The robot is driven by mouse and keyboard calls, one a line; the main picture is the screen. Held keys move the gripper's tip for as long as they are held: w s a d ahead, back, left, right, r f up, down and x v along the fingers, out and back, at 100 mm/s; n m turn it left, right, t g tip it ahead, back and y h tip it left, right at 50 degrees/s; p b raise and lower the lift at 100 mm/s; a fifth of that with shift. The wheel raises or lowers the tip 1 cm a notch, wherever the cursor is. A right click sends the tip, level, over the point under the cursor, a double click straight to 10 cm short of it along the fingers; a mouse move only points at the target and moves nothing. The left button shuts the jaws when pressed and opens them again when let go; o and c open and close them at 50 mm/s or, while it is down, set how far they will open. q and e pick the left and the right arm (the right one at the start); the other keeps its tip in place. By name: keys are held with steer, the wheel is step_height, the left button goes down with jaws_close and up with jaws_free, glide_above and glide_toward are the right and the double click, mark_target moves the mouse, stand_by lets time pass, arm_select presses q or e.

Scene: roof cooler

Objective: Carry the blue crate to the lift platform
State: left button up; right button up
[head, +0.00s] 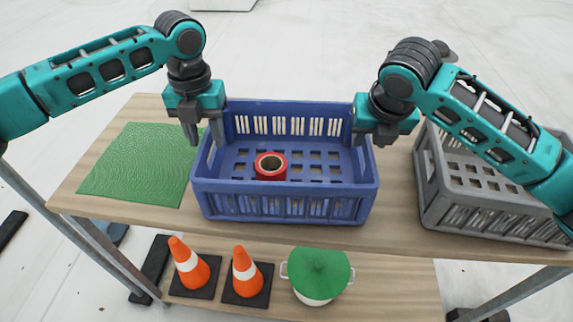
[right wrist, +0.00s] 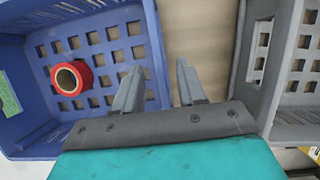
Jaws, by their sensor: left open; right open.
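The blue crate (head: 283,207) stands upright on the wooden table, with a red roll (head: 270,167) inside it. My left gripper (head: 204,135) is open at the crate's left wall, with one finger appearing on each side of it. My right gripper (head: 370,138) is open at the right wall. The right wrist view shows its fingers (right wrist: 157,88) apart, with the blue crate's wall (right wrist: 155,50) between them. The red roll (right wrist: 70,77) also shows there. I cannot tell whether any finger touches the crate. No lift platform can be made out.
A grey crate (head: 490,218) stands close on the right. A green mat (head: 137,162) lies on the wooden tabletop (head: 95,193) to the left. A lower shelf holds two orange cones (head: 189,264) and a green-lidded pot (head: 318,275). Pale floor lies beyond.

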mark_target(209, 147)
arm_select(q)
steer(key=shift+f, duration=2.45)
arm_select(e)
steer(key=shift+x, duration=2.45)
arm_select(q)
steer(key=shift+c, duration=0.2)
arm_select(e)
steer(key=shift+c, duration=0.2)
arm_select(q)
jaws_close()
arm_select(e)
jaws_close()
arm_select(q)
steer(key=shift+r, duration=0.1)
arm_select(e)
steer(key=shift+w+r, duration=0.1)
steer(key=shift+r, duration=0.05)
